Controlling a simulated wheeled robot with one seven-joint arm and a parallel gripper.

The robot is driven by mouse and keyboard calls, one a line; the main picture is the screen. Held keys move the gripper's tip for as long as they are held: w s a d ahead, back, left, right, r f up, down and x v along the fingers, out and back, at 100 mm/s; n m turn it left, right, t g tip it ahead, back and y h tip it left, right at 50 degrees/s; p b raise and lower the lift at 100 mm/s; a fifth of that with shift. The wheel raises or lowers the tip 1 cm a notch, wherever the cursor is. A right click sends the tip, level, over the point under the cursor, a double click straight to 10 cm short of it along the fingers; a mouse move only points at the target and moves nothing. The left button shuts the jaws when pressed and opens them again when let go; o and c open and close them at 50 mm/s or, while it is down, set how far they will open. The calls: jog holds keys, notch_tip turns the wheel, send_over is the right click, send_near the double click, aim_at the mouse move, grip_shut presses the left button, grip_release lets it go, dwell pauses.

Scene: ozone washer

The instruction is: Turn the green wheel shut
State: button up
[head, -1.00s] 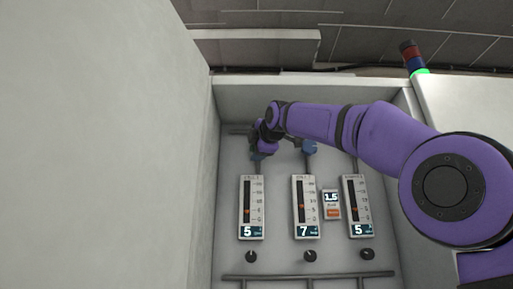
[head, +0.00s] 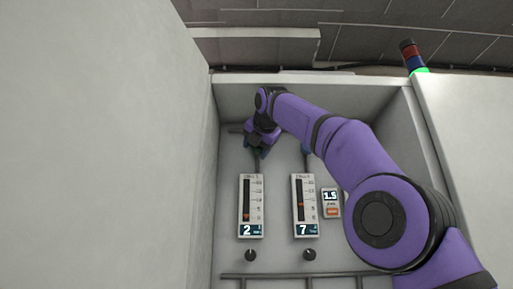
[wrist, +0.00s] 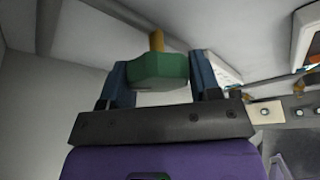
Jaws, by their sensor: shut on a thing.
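The green wheel (wrist: 158,72) sits on a yellowish stem in the wrist view, between the two blue-grey fingers of my gripper (wrist: 161,76). My gripper is shut on it. In the head view my gripper (head: 259,148) is at the upper left of the recessed panel, above the left gauge (head: 251,206), and mostly hides the wheel. The left gauge reads 2.
The middle gauge (head: 304,206) reads 7, and a blue wheel (head: 306,150) partly shows above it. A small 1.5 display (head: 330,196) is beside it. My arm covers the panel's right side. A tall pale wall (head: 100,150) stands close on the left.

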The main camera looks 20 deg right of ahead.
jog(key=shift+n, duration=0.3)
dwell(0.4)
jog(key=o, duration=0.8)
jog(key=shift+o, duration=0.2)
jog(key=shift+s+r, duration=0.1)
jog(key=shift+s, duration=0.25)
jog(key=s+a, duration=0.1)
jog(key=s, duration=1.1)
jog(key=shift+s+a, duration=0.15)
jog(key=shift+o, duration=0.3)
